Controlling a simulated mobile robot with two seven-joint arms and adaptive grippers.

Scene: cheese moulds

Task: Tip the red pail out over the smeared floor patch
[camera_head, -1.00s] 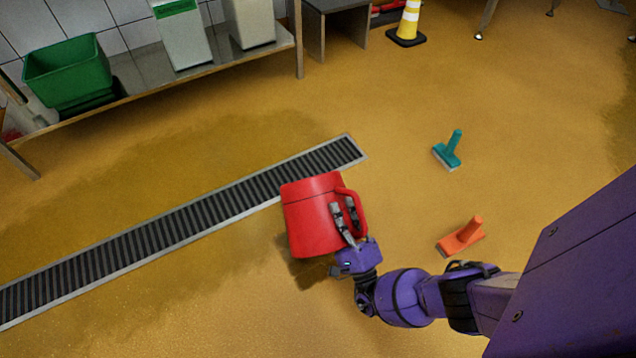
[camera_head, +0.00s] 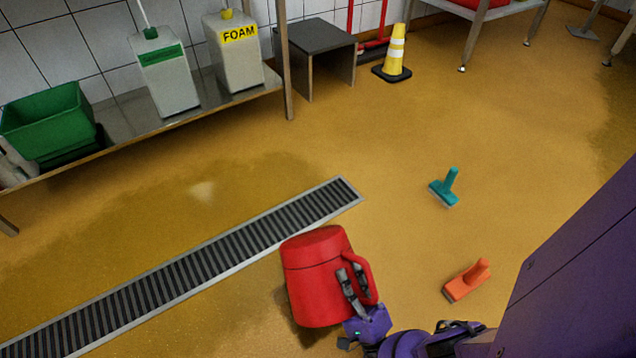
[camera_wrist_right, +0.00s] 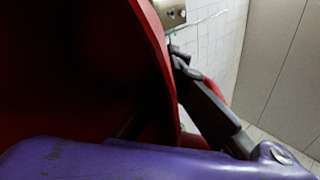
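The red pail (camera_head: 312,280) is in the middle of the head view, held up in front of the near side of the floor drain. My right gripper (camera_head: 352,282) has its fingers at the pail's handle on the right side and looks shut on it. In the right wrist view the pail (camera_wrist_right: 80,70) fills the left side as a dark red wall, close up. Its contents cannot be made out. A darker, wet-looking floor patch (camera_head: 255,185) with a pale smudge (camera_head: 202,192) lies beyond the drain. My left gripper is not in view.
The floor drain (camera_head: 190,270) runs diagonally. A teal brush (camera_head: 444,188) and an orange brush (camera_head: 466,281) lie on the floor at right. A shelf with a green bin (camera_head: 50,125) and white containers (camera_head: 235,55) stands at the back left; a yellow cone (camera_head: 393,55) stands farther back.

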